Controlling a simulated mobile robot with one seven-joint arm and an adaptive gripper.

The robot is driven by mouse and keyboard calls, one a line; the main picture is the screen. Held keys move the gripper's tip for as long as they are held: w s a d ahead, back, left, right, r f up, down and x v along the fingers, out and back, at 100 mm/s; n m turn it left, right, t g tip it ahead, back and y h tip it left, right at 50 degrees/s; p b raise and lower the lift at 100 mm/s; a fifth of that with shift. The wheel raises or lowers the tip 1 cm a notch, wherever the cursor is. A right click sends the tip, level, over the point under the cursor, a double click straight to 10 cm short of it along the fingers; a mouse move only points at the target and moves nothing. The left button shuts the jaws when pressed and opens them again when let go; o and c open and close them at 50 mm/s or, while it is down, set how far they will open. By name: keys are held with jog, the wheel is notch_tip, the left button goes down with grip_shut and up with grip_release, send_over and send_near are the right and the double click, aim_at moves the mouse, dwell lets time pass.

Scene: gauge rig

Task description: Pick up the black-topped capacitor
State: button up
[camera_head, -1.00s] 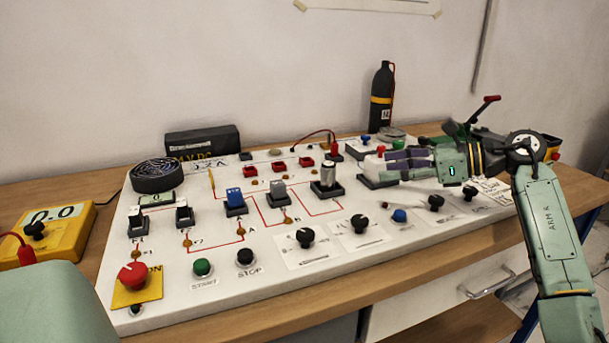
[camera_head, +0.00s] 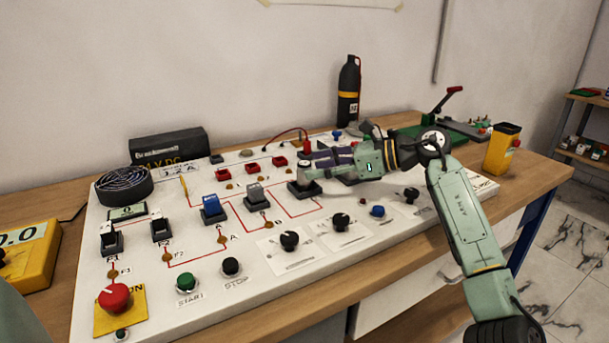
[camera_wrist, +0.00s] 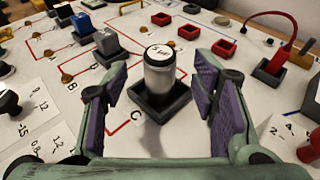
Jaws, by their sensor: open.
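A silver cylindrical capacitor (camera_wrist: 160,76) stands upright in a square black socket (camera_wrist: 160,103) on the white panel. Its top has a dark rim around a pale disc with small marks. In the head view my gripper's fingers mostly cover the capacitor (camera_head: 305,175). My gripper (camera_head: 315,163) reaches in from the right, low over the panel. In the wrist view my gripper (camera_wrist: 162,85) is open, with one purple-padded finger on each side of the capacitor. Gaps show between both pads and the can.
Blue (camera_head: 213,206) and grey (camera_head: 255,193) components sit in sockets left of the capacitor. Red sockets (camera_head: 280,161) and a red plug with a cable (camera_head: 306,146) lie behind it. Black knobs (camera_head: 289,240) stand in front. A black bottle (camera_head: 348,92) stands behind the panel.

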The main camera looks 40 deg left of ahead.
aim_at(305, 165)
jog(key=p+x, duration=0.1)
jog(key=x, duration=0.3)
grip_shut()
dwell(0.6)
